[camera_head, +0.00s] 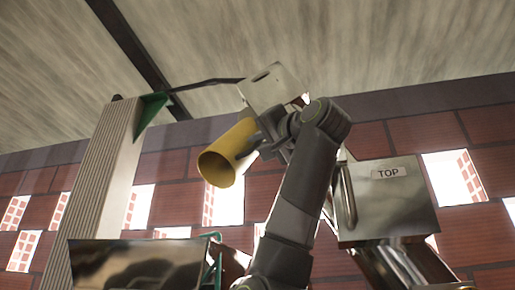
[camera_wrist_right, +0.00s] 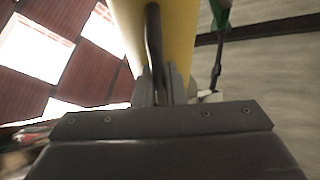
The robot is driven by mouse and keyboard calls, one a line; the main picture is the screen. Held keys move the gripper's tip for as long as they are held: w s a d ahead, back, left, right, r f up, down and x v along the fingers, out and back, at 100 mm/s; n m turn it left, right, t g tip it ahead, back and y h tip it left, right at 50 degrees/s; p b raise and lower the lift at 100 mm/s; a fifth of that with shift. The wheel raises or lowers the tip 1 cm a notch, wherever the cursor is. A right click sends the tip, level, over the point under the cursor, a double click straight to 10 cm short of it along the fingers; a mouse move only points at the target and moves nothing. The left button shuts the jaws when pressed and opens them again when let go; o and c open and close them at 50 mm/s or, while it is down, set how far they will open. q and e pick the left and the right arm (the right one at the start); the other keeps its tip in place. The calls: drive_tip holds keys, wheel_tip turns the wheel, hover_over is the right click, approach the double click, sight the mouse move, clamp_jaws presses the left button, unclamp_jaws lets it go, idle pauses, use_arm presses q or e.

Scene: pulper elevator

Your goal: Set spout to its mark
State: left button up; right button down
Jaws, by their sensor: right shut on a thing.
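The spout looks like a short yellow tube (camera_head: 228,155), tilted, with its open end toward the lower left. It hangs below a pale metal box (camera_head: 272,88) on a dark rod. My right gripper (camera_head: 264,145) is at the tube's right side. In the right wrist view the gripper (camera_wrist_right: 161,85) is shut on a dark bar handle (camera_wrist_right: 154,45) that runs along the yellow tube (camera_wrist_right: 180,30). I cannot make out a mark for the spout in either view. My left gripper is not in view.
A metal box labelled TOP (camera_head: 385,198) with a pipe below stands at the right, close to my right arm. A ribbed pale column (camera_head: 95,190) with a green bracket (camera_head: 150,112) rises at the left. A shiny metal bin (camera_head: 135,265) is at the lower left.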

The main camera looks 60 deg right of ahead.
idle(0.3)
drive_tip(key=c, duration=1.8)
unclamp_jaws()
drive_tip(key=o, duration=0.3)
drive_tip(key=shift+w, duration=0.25)
drive_tip(key=b+v, duration=0.7)
drive_tip(key=v, duration=1)
drive_tip(key=shift+s, duration=0.2)
drive_tip(key=shift+a, duration=0.1)
